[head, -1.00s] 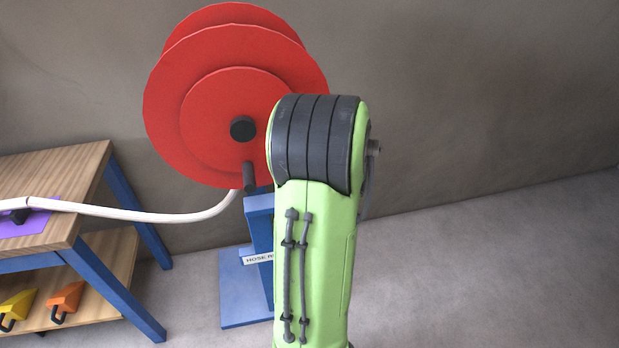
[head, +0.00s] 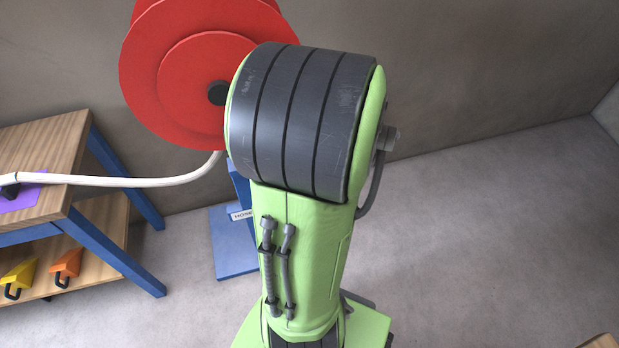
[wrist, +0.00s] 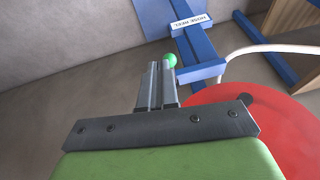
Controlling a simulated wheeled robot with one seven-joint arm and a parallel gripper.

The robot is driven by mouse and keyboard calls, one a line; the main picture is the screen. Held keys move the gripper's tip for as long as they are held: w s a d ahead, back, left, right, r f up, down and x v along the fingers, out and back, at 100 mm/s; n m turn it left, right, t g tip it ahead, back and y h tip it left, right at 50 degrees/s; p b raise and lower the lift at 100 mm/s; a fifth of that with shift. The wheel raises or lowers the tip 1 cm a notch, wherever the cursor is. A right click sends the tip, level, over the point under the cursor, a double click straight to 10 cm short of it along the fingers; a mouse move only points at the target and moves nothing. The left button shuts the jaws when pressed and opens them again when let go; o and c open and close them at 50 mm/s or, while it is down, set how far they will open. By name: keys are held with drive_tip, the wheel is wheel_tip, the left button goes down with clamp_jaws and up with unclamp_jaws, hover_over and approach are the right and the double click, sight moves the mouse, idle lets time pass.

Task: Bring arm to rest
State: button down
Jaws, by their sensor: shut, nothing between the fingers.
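My gripper (wrist: 158,78) shows in the wrist view, its two grey fingers together and nothing between them. A small green ball-shaped thing (wrist: 170,59) shows just beyond the fingertips; I cannot tell whether it touches them. In the head view my green and black arm stands in the middle, and my gripper is not visible there. The red hose reel (head: 185,85) is behind and left of my arm, partly hidden by it. In the wrist view the red reel (wrist: 265,125) lies to the right of the fingers.
The blue reel stand (head: 228,262) is on the floor by the wall. A white hose (head: 130,182) runs from it to a wooden table (head: 40,145) with blue legs at left. Yellow (head: 18,273) and orange (head: 66,263) pieces lie on its lower shelf.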

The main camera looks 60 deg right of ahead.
idle(0.4)
drive_tip(key=w+a+r+n+p, duration=0.2)
drive_tip(key=w+a+r+n, duration=0.1)
drive_tip(key=w+a+r, duration=0.35)
drive_tip(key=a+r+n+t+y+p, duration=0.1)
drive_tip(key=a+r+n+p, duration=0.1)
drive_tip(key=a+r, duration=0.4)
drive_tip(key=s+a+r+n+t+y+p, duration=0.1)
drive_tip(key=a+r+n+p, duration=0.2)
drive_tip(key=a, duration=1.1)
wheel_tip(320, 180, up, 4)
drive_tip(key=shift+n, duration=1.2)
